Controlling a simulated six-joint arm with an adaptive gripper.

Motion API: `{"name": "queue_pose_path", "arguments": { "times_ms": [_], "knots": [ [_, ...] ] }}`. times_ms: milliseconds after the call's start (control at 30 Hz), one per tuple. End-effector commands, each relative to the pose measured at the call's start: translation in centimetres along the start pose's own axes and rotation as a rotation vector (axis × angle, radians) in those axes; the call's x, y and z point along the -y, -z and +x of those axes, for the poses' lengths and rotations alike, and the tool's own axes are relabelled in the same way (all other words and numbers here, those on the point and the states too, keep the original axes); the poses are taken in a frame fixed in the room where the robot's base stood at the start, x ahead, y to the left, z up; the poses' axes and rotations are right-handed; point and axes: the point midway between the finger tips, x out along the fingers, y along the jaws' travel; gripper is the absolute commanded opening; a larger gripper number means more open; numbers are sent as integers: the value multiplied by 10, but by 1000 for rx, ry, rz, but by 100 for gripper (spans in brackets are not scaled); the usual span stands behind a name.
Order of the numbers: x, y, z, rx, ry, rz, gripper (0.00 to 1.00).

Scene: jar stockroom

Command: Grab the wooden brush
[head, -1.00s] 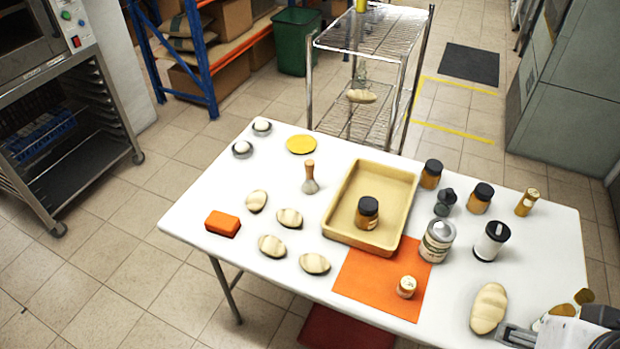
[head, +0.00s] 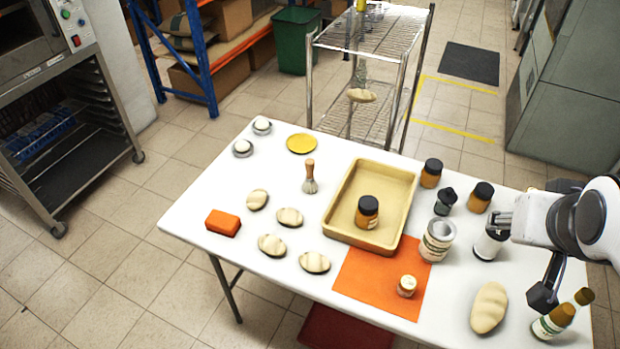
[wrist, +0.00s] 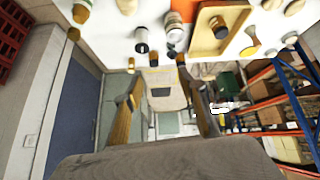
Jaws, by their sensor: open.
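The wooden brush (head: 310,178) stands upright on the white table, left of the beige tray, with its wooden handle up and its grey bristles down. In the wrist view, the brush (wrist: 252,38) shows near the top right, beside the tray. My gripper (head: 492,222) is above the right side of the table, in front of the white canister, which it partly hides. It is far to the right of the brush and apart from it. In the wrist view my gripper (wrist: 166,92) has its two fingers spread, with nothing between them.
The beige tray (head: 339,231) holds a dark-lidded jar (head: 367,211). Several jars, a can (head: 437,240) and the white canister (head: 487,247) stand right of it. Bread rolls and an orange block (head: 223,223) lie left and in front of the brush. A yellow plate (head: 301,144) lies behind it.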

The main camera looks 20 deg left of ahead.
Motion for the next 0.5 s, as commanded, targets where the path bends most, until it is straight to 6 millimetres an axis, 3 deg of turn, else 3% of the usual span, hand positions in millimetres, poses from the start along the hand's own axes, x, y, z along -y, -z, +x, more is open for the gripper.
{"name": "queue_pose_path", "arguments": {
  "times_ms": [500],
  "knots": [
    [52, 84, 84, -126, 65, -109, 41]
  ]
}}
